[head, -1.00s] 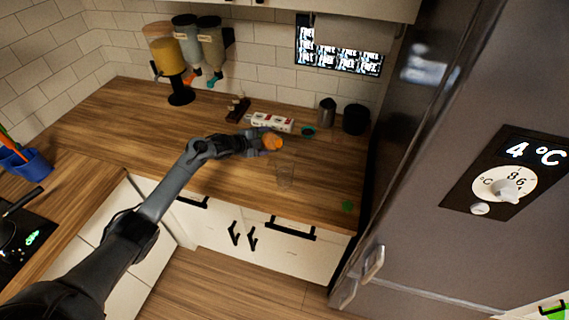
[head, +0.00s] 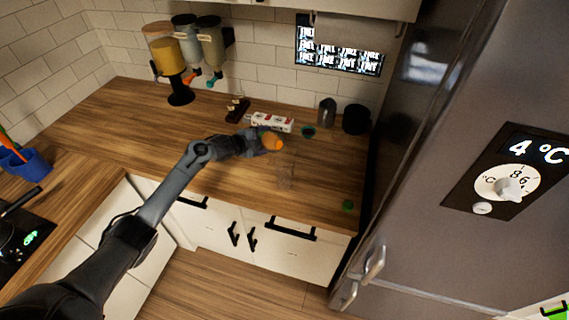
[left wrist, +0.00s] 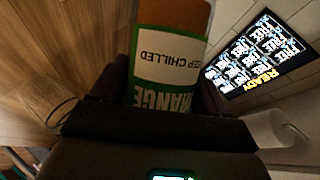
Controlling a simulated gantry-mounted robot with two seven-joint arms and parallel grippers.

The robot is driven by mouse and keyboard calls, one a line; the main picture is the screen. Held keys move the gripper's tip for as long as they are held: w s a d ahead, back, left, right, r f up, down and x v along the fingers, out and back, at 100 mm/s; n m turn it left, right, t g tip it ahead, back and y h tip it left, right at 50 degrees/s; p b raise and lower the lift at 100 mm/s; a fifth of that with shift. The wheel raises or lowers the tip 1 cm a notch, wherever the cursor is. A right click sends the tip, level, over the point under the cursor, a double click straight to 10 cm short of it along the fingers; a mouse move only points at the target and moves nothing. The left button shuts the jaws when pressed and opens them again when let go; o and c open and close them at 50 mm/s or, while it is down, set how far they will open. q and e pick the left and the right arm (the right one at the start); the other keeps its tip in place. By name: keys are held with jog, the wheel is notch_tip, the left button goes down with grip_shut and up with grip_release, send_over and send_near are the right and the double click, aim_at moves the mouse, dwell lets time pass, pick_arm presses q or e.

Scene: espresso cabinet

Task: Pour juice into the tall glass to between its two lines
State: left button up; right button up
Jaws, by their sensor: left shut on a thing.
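My left gripper (head: 262,143) is shut on an orange juice bottle (head: 273,140), held over the counter behind and slightly left of the tall glass. In the left wrist view the bottle (left wrist: 168,75) fills the middle, with its green and white label reading "KEEP CHILLED" and "ORANGE" between the fingers. The clear tall glass (head: 285,178) stands upright near the counter's front edge. Its two lines and any contents are too faint to make out. No juice stream is visible. My right gripper is not in view.
A small green thing (head: 347,205) lies right of the glass. A white and red carton (head: 272,122), a dark green-rimmed cup (head: 308,132), a grey canister (head: 327,112) and a black canister (head: 356,119) stand behind. The fridge (head: 450,150) bounds the right side. Counter left of my arm is clear.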

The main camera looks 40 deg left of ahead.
aim_at(264, 132)
pick_arm(q)
jog(key=shift+w+a+r+m+y, duration=0.1)
jog(key=shift+a+r+m+y, duration=0.15)
jog(key=shift+r+m+y, duration=0.45)
dwell(0.5)
jog(key=shift+d+r+m+t, duration=0.15)
jog(key=shift+d+r+t, duration=0.05)
jog(key=shift+r, duration=0.35)
jog(key=shift+d+r+m+t, duration=0.15)
jog(key=shift+d+r+t, duration=0.05)
jog(key=shift+r, duration=0.3)
dwell(1.2)
jog(key=shift+r, duration=0.1)
dwell(1.6)
